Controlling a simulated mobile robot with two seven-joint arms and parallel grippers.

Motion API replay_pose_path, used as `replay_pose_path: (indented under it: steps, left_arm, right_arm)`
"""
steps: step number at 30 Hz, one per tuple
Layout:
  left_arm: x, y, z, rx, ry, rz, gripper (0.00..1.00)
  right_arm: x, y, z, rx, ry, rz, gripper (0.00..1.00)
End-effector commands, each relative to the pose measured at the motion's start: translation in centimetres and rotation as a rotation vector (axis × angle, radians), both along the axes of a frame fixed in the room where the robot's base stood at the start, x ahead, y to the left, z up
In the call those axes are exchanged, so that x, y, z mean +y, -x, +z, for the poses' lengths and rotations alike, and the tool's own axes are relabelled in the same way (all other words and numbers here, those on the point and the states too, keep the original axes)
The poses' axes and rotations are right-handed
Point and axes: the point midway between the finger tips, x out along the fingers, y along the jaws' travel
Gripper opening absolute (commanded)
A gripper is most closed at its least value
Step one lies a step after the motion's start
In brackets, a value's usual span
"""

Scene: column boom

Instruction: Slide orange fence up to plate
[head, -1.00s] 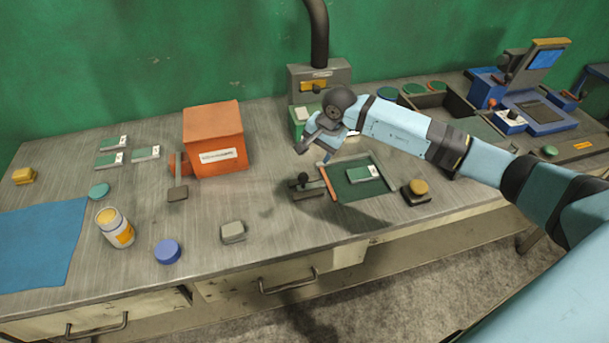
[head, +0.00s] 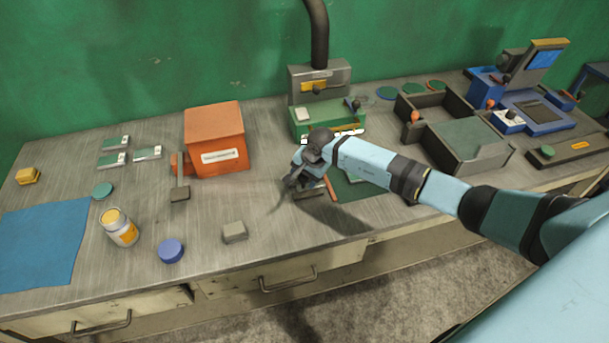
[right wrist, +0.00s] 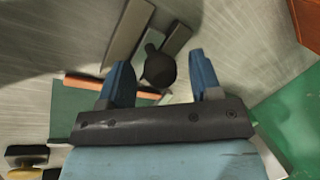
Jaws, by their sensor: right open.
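The orange fence (head: 331,188) is a thin bar at the left edge of the dark green mat (head: 350,192). In the right wrist view the fence (right wrist: 84,83) runs crosswise beyond the fingers. Its grey sliding block (head: 310,193) is mostly hidden by my gripper in the head view. A round black knob (right wrist: 158,70) on it shows between my fingers in the right wrist view. My right gripper (head: 291,186) is open, with fingers either side of the knob. The plate (head: 357,178) on the mat is mostly hidden behind my arm. My left gripper is not in view.
An orange box (head: 215,140) stands to the left. A grey block (head: 234,232) and a blue cap (head: 171,250) lie nearer the front edge. A green machine (head: 325,118) with a black pipe stands behind.

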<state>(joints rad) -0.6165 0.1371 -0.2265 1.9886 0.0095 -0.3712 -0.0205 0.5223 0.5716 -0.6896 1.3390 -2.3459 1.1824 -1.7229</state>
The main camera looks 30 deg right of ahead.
Motion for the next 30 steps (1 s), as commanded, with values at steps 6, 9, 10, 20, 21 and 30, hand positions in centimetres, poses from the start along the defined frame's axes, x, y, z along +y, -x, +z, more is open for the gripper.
replay_pose_path:
  steps: [6, 9, 10, 20, 21, 30]
  left_arm:
    - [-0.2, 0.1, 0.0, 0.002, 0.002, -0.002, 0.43]
    - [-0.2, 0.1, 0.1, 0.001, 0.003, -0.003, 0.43]
    - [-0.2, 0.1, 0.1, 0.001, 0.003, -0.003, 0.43]
    - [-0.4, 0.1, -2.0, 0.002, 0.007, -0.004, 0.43]
    - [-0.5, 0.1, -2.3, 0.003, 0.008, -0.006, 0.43]
    - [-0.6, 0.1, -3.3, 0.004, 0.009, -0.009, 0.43]
  right_arm:
    - [0.0, 0.0, 0.0, 0.0, 0.0, 0.0, 0.22]
    - [0.0, 0.0, 0.0, 0.0, 0.0, 0.0, 0.0]
    - [0.0, 0.0, 0.0, 0.0, 0.0, 0.0, 0.0]
    - [-4.0, 0.8, -0.4, -0.002, 0.007, -0.002, 0.0]
    - [-4.7, 1.0, -0.4, -0.001, 0.006, -0.003, 0.0]
    - [-7.0, 1.7, 0.0, 0.001, 0.002, -0.002, 0.0]
